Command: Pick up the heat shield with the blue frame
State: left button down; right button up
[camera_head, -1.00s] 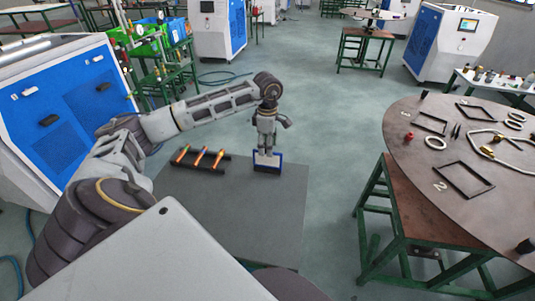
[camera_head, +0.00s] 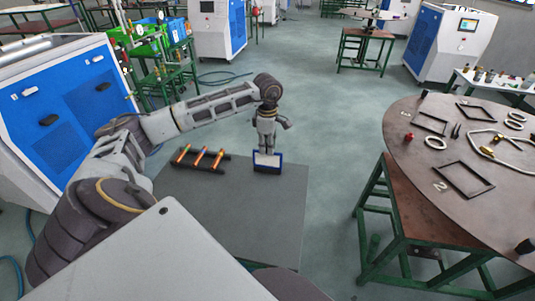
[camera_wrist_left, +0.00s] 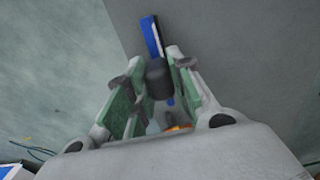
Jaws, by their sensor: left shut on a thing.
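The heat shield with the blue frame (camera_head: 267,167) stands upright near the far right corner of the grey table in the head view. It shows a pale face inside a blue border. My left gripper (camera_head: 267,151) comes down on it from above and is shut on its upper edge. I cannot tell whether the shield touches the table. In the left wrist view the blue frame (camera_wrist_left: 153,38) appears as a narrow edge-on strip beyond the gripper fingers (camera_wrist_left: 155,82), partly hidden by a dark part. My right gripper is not in view.
A dark rack with orange-coloured rods (camera_head: 202,158) sits left of the shield on the grey table (camera_head: 255,215). The table's near part is clear. A round brown table (camera_head: 420,165) with frames, rings and a hose stands to the right. A blue-white machine (camera_head: 70,105) stands left.

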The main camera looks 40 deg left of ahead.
pick_arm(q)
jog(key=shift+r, duration=0.1)
dwell(0.3)
jog(key=shift+r+b, duration=0.45)
jog(key=shift+r, duration=4.6)
